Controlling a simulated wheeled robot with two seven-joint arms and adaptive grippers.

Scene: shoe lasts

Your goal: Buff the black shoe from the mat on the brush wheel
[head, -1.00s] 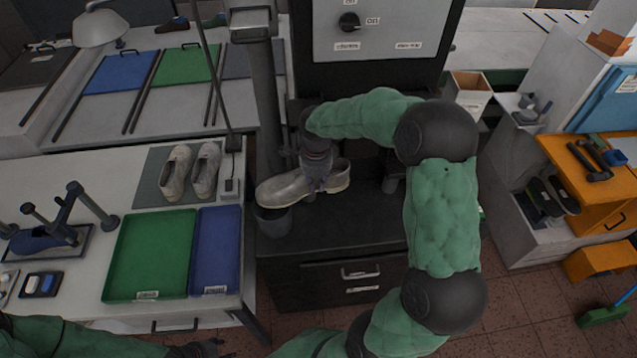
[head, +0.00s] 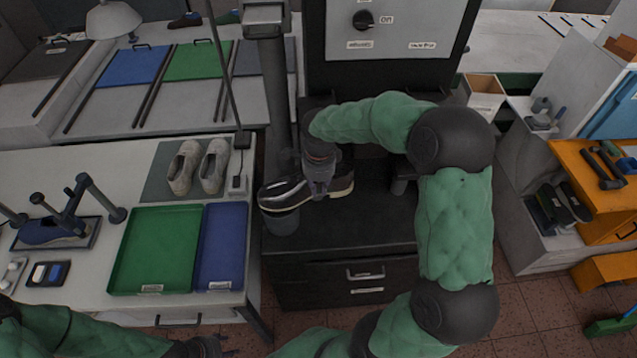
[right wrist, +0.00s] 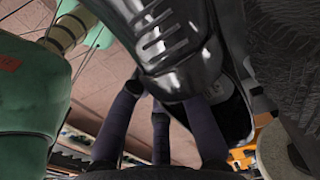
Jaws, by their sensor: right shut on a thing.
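My right gripper (head: 318,188) is shut on a glossy black shoe (head: 285,192), held roughly level above the dark bench, its toe pointing left. In the right wrist view the shoe (right wrist: 165,45) fills the top middle, with the dark fingers (right wrist: 165,120) against it. A bristly grey round surface, seemingly the brush wheel (right wrist: 285,50), is close to the shoe at the right; I cannot tell whether they touch. My arm hides the wheel in the head view. The grey mat (head: 158,172) bears two pale grey shoes (head: 198,167). My left gripper (head: 210,347) is at the bottom edge, its fingers unclear.
A panel with a black knob (head: 363,20) marked ON stands behind. A green tray (head: 155,250) and a blue tray (head: 222,250) lie on the left table. A dark grey cup (head: 281,222) sits under the shoe's toe. An orange shelf (head: 585,165) stands at the right.

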